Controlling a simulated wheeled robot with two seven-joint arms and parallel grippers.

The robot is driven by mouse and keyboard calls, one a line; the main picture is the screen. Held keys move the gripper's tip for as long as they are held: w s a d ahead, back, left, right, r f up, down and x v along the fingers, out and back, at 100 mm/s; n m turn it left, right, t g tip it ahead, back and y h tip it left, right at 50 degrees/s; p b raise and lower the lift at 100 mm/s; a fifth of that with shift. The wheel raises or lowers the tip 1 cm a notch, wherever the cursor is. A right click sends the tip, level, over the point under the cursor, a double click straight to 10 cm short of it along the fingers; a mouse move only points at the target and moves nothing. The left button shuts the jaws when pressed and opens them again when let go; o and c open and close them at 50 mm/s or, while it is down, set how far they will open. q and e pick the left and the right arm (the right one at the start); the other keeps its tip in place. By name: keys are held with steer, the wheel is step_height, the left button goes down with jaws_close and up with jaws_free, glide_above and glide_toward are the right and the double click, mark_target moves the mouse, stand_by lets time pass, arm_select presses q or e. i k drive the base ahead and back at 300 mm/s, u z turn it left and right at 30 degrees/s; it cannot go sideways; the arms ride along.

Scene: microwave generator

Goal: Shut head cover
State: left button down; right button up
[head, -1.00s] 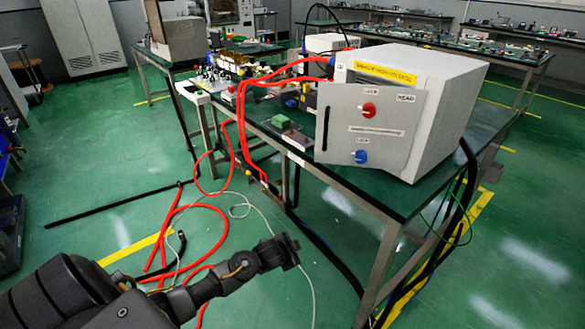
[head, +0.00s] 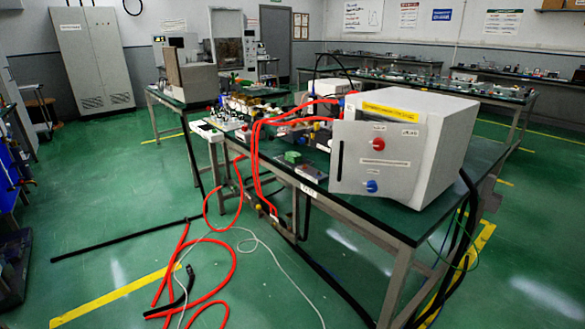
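The head cover (head: 377,160) is a light grey panel on the front of a white box (head: 450,135) in the head view. It carries a red knob (head: 378,143), a blue knob (head: 371,187), a small label at its upper right and a dark vertical slot at its left. The panel stands at an angle to the box front, with a yellow warning label (head: 390,109) showing above it. Its exact opening gap is hard to tell. Neither gripper shows in the head view now.
The box stands on a green-topped bench (head: 400,226) with metal legs. Red hoses (head: 262,140) run from beside the box down to the floor. Black and white cables (head: 185,285) lie on the floor in front.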

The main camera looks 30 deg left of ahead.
mark_target(355, 162)
steer(key=u, duration=0.45)
steer(key=k, duration=1)
steer(key=z, duration=0.2)
steer(key=i, duration=0.55)
steer(key=z, duration=0.75)
steer(key=i, duration=1)
steer(key=u, duration=0.25)
